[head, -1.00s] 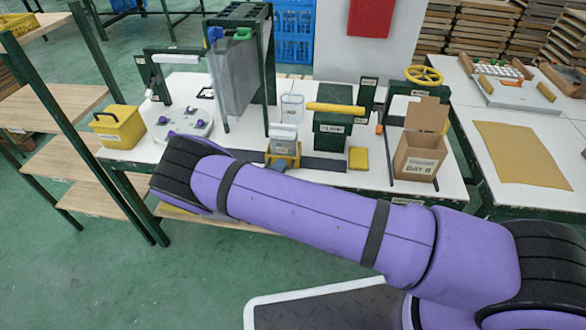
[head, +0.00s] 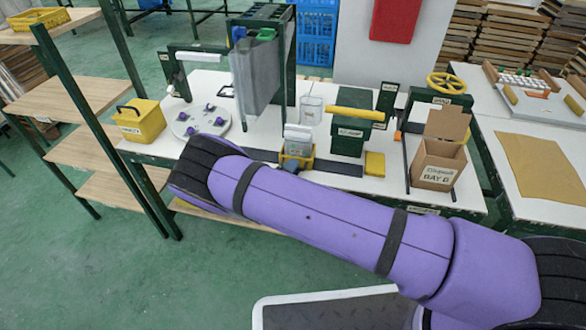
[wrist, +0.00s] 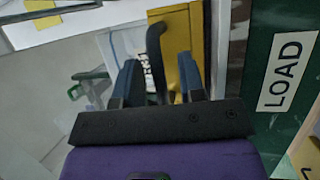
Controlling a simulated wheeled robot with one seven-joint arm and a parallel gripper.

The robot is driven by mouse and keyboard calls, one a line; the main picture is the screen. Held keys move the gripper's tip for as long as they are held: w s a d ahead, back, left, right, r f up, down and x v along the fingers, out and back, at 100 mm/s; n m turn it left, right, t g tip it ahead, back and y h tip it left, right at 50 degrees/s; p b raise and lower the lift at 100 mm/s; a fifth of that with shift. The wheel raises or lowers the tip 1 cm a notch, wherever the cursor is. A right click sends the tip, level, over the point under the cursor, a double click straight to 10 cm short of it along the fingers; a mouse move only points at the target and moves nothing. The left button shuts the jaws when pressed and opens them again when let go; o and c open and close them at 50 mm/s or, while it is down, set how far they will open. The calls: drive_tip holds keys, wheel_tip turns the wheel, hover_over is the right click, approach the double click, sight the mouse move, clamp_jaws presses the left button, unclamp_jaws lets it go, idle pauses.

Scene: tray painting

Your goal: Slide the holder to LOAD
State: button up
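The holder (head: 298,162) has a yellow base and carries a pale, partly clear upright piece. It sits on a dark rail (head: 337,168) near the table's front edge, left of a dark green box. In the wrist view, the yellow holder (wrist: 178,30) and its black curved handle (wrist: 155,45) show ahead of me. My gripper (wrist: 158,64) has its two blue fingers apart, one on each side of the handle. I cannot tell contact with either finger. A white LOAD label (wrist: 287,71) is on a green surface at right. In the head view my arm hides most of the gripper.
The dark green box (head: 350,140) with a yellow bar and a yellow block (head: 375,164) stand right of the holder. A cardboard box (head: 438,165) is farther right. A grey hanging sheet (head: 257,75), white disc (head: 202,120) and yellow bin (head: 139,121) are left.

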drive_tip(key=v, duration=1)
drive_tip(key=shift+s+a, duration=0.15)
drive_tip(key=w+d+r+m+g, duration=0.1)
drive_tip(key=d+r+m+g, duration=0.2)
drive_tip(key=d+r+g, duration=0.5)
drive_tip(key=w+d+r+m+g, duration=0.2)
drive_tip(key=r+m+g, duration=0.1)
drive_tip(key=r, duration=0.8)
drive_tip(key=s+d+r+m+g+y, duration=0.1)
drive_tip(key=s+d+r+g+y, duration=0.15)
drive_tip(key=d+r, duration=0.4)
drive_tip(key=s+d+r+m+g+y, duration=0.1)
drive_tip(key=s+d+r+g+y, duration=0.2)
drive_tip(key=r, duration=0.7)
drive_tip(key=s+d+r+t+y, duration=0.2)
drive_tip(key=s+d+r, duration=0.2)
drive_tip(key=s, duration=0.4)
drive_tip(key=s+d+r+t+y, duration=0.2)
drive_tip(key=s+d+r+y, duration=0.1)
drive_tip(key=s+r, duration=0.4)
drive_tip(key=s+d+r+m+t+y, duration=0.1)
drive_tip(key=s+d+r, duration=0.4)
drive_tip(key=s, duration=0.6)
drive_tip(key=shift+r+t+y, duration=0.5)
drive_tip(key=shift+t+y, duration=0.25)
drive_tip(key=shift+t, duration=0.2)
